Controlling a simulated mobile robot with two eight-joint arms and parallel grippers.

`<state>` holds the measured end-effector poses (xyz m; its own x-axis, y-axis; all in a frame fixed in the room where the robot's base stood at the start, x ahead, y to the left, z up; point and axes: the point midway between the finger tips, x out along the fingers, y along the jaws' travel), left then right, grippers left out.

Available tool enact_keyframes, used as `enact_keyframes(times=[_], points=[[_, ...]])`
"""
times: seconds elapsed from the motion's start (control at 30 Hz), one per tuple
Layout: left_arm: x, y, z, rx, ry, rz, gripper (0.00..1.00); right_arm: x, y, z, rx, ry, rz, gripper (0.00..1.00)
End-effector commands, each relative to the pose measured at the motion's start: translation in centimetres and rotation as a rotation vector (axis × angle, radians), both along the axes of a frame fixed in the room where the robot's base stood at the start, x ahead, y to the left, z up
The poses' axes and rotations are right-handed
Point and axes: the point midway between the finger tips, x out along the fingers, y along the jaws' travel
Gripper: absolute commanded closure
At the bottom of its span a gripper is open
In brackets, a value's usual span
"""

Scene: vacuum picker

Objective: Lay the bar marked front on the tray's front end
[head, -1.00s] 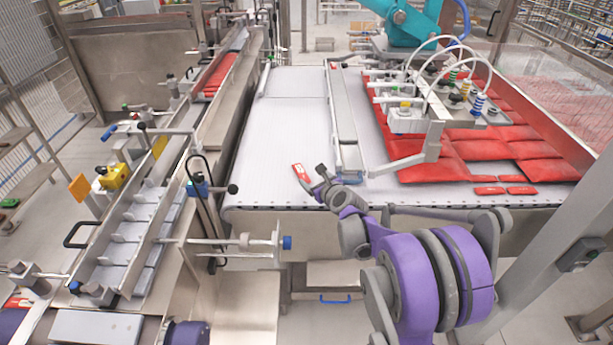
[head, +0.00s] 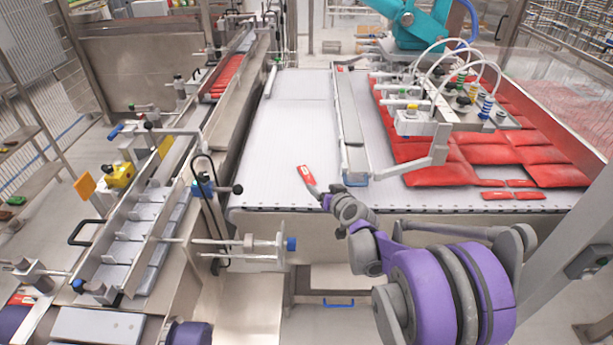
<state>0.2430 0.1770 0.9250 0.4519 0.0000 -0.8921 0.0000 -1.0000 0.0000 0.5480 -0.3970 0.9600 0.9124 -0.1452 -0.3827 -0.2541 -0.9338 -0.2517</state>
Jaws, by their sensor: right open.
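A small red bar with a white mark (head: 306,174) lies on the white belt near its front edge; the lettering is too small to read. A long narrow grey metal tray (head: 349,125) runs front to back on the belt, right of the bar. My right gripper (head: 318,192) is open at the bar's near end, its tips close to it; whether they touch cannot be told. The tray's front end (head: 355,176) lies right of and beyond the gripper and looks bare. My left gripper is not in view.
Red pouches (head: 440,172) cover the belt's right side under a suction picker head (head: 430,120). Small red bars (head: 508,190) lie near the front right edge. A metal conveyor (head: 135,225) runs along the left.

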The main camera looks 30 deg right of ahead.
Motion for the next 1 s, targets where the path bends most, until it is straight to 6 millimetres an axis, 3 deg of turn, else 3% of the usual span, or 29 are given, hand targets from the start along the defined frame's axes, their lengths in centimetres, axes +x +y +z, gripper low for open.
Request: enact_keyframes(times=[0.1, 0.27, 0.5, 0.77, 1.0], points=[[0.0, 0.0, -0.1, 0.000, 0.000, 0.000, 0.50, -0.2, 0.0, -0.1, -0.161, 0.026, 0.067, 0.25], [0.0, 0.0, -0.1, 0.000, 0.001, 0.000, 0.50, 0.2, 0.0, -0.3, -0.249, 0.040, 0.104, 0.25], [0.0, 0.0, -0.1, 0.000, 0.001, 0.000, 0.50, 3.7, -0.6, -1.7, -0.253, 0.040, 0.107, 0.25], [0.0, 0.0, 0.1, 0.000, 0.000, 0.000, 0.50, 5.7, -0.9, -2.4, -0.254, 0.040, 0.106, 0.25], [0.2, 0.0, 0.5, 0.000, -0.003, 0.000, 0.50, 9.0, -1.4, -3.3, -0.252, 0.039, 0.106, 0.25]])
